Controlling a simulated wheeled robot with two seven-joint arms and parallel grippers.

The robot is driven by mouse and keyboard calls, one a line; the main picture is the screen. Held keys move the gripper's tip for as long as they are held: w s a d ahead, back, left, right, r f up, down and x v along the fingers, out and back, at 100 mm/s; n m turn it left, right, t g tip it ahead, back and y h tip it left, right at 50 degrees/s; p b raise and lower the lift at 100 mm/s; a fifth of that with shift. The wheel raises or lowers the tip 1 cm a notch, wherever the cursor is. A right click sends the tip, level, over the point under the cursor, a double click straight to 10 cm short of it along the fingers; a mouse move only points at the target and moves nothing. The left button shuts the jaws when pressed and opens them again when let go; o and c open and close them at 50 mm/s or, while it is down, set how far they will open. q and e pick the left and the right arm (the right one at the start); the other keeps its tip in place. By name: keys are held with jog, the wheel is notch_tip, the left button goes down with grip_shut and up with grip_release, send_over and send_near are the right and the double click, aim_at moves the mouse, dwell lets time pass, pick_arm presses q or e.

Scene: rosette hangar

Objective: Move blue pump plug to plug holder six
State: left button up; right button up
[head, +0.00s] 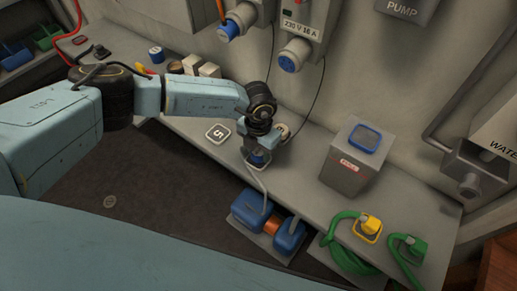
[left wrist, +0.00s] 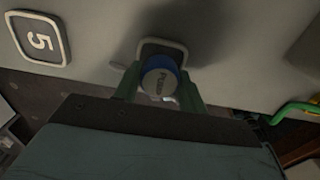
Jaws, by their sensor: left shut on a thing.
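My left gripper (head: 258,153) points down over the grey bench and is shut on the blue pump plug (head: 257,158). In the left wrist view the plug (left wrist: 160,78) is a round blue cap with a pale lettered end, between the two green fingers (left wrist: 158,88). A square-framed holder (left wrist: 165,45) lies on the bench right behind the plug; its number is hidden, and I cannot tell whether the plug touches it. Holder five (head: 217,132) lies to the left with its number clear; it also shows in the left wrist view (left wrist: 40,38). My right gripper is not in view.
A grey cable runs from the plug over the bench edge to the blue pump (head: 268,222). A grey box (head: 345,172) stands to the right. Yellow (head: 369,226) and green (head: 412,245) hose ends lie at the bench's right end. Blue-capped sockets (head: 288,62) hang on the wall behind.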

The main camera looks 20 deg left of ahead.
aim_at(259, 151)
pick_arm(q)
jog(key=shift+f+b, duration=0.35)
jog(key=shift+f, duration=0.05)
dwell(0.6)
jog(key=o, duration=1.4)
jog(key=shift+r, duration=0.1)
notch_tip(259, 151, up, 13)
jog(key=shift+r, duration=0.15)
